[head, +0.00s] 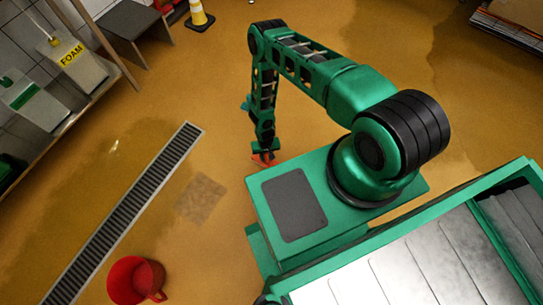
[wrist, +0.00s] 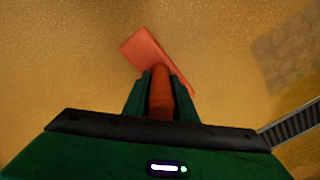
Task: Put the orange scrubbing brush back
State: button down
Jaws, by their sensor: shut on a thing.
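The orange scrubbing brush (wrist: 147,49) shows in the wrist view, with a flat red-orange head and a round orange handle. My gripper (wrist: 162,82) is shut on the handle, one green finger on each side. The head sticks out beyond the fingertips, over the tan floor. In the head view my gripper (head: 265,149) points down beside my green base, and a small part of the brush (head: 262,159) shows below it. I cannot tell whether the brush touches the floor. The rest of the brush is hidden in the head view.
A long drain grate (head: 126,208) crosses the floor at left. A red bucket (head: 130,281) stands at the bottom. A container marked FOAM (head: 75,66) is on a shelf at upper left. A grey step (head: 134,33) and yellow cone (head: 199,15) stand behind. Middle floor is clear.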

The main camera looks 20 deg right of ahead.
jog(key=shift+w+d+f, duration=0.5)
jog(key=shift+d+f, duration=0.35)
jog(key=shift+f, duration=0.4)
jog(key=shift+w+d+f, duration=0.55)
jog(key=shift+d+f, duration=0.25)
jog(key=shift+f, duration=0.45)
jog(key=shift+w+d+f, duration=0.5)
jog(key=shift+d+f, duration=0.35)
jog(key=shift+f, duration=0.4)
jog(key=c, duration=1.5)
grip_release()
jog(key=shift+o, duration=0.2)
notch_tip(320, 180, up, 12)
